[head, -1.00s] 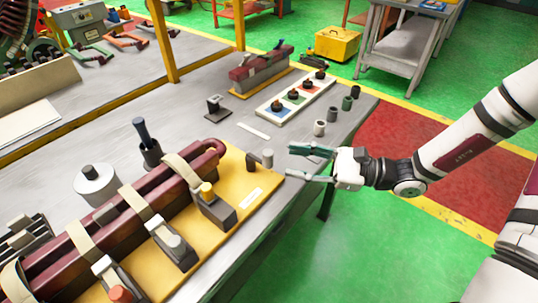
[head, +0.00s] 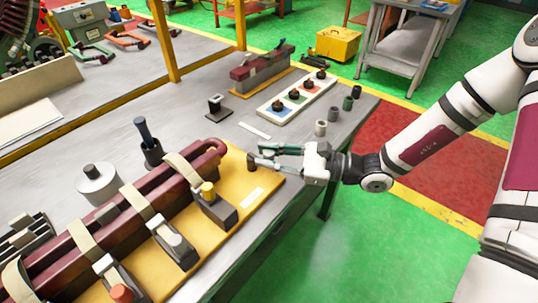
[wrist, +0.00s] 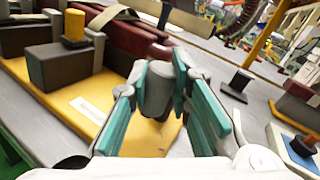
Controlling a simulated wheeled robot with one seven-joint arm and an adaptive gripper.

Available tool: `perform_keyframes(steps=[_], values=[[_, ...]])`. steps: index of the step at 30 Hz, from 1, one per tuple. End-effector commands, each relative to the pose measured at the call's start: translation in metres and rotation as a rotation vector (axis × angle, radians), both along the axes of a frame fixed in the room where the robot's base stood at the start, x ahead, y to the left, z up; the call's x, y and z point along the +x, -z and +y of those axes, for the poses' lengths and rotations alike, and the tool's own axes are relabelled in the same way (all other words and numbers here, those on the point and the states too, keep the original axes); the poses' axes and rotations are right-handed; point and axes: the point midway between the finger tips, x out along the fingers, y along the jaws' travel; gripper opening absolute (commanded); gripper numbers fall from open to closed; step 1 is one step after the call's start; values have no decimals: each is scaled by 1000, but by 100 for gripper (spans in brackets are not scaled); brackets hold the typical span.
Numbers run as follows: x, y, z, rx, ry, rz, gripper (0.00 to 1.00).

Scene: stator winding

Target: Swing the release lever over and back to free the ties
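My gripper (head: 262,158) is at the right end of the yellow board (head: 262,180), low over it. Its fingers stand on both sides of a short grey upright post (wrist: 156,92), seen in the wrist view. The pads look close to or against the post; I cannot tell if they grip it. In the head view a dark short post (head: 251,163) shows at the fingertips. No part is clearly recognisable as the release lever. Pale ties (head: 184,169) wrap the dark red coil (head: 125,205) on the board.
Clamp blocks with a yellow cap (head: 207,190), a white cap and a red cap (head: 121,293) line the board's near side. Several small cylinders stand along the table's right edge, including a white one (head: 320,128). A white strip (head: 255,131) lies behind the gripper.

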Motion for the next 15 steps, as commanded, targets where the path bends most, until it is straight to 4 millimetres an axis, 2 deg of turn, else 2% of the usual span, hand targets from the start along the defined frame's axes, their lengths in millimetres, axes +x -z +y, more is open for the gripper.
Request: perform_keyframes(steps=[8,15], values=[[1,0,0,-1,-8,-1,0],[6,1,-3,-3,-90,-6,0]])
